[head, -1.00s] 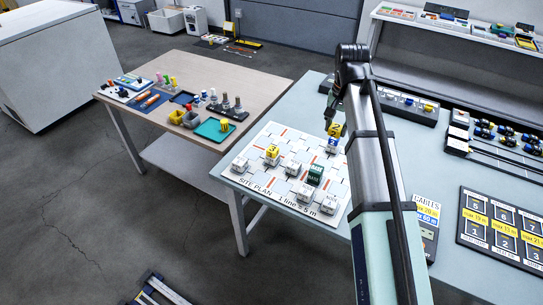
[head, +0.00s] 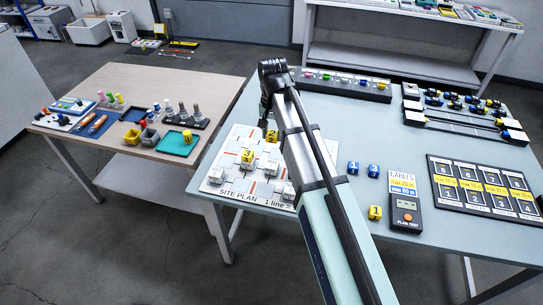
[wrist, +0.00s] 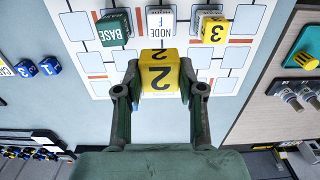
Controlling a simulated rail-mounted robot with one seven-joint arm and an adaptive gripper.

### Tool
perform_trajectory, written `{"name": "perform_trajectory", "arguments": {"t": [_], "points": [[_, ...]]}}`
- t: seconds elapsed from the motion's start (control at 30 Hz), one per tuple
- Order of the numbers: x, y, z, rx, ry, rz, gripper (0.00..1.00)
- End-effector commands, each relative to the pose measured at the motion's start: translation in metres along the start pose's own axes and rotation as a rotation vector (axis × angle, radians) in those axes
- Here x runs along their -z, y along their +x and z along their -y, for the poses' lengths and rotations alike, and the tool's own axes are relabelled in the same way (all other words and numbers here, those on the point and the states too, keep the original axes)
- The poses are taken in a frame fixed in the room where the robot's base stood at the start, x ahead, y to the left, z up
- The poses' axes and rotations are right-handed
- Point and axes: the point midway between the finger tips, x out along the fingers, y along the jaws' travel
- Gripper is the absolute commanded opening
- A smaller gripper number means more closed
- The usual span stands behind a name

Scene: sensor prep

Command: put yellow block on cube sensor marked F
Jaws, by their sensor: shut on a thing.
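A yellow block marked 2 (wrist: 158,76) is between the fingers of my gripper (wrist: 158,92) in the wrist view; my gripper is shut on it. In the head view the block (head: 271,136) shows at the tip of my gripper (head: 267,122), over the site plan. I cannot tell whether block and sensor touch. My arm hides part of this area in the head view.
A green BASE cube (wrist: 113,28) and a yellow block marked 3 (wrist: 213,30) flank sensor F. White cubes stand on the site plan (head: 215,177). Blue blocks (head: 353,168) and a yellow block marked 1 (head: 375,212) lie right of my arm.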

Motion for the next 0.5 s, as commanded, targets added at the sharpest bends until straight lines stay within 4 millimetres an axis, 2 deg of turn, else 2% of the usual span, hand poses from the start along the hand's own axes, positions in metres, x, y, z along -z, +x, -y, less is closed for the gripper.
{"name": "perform_trajectory", "arguments": {"t": [0.1, 0.3, 0.5], "points": [[-0.002, 0.027, -0.001, -0.001, 0.000, 0.003, 0.12], [-0.001, 0.064, -0.001, -0.001, 0.000, 0.002, 0.12], [0.000, 0.080, 0.000, 0.000, 0.000, 0.000, 0.12]]}}
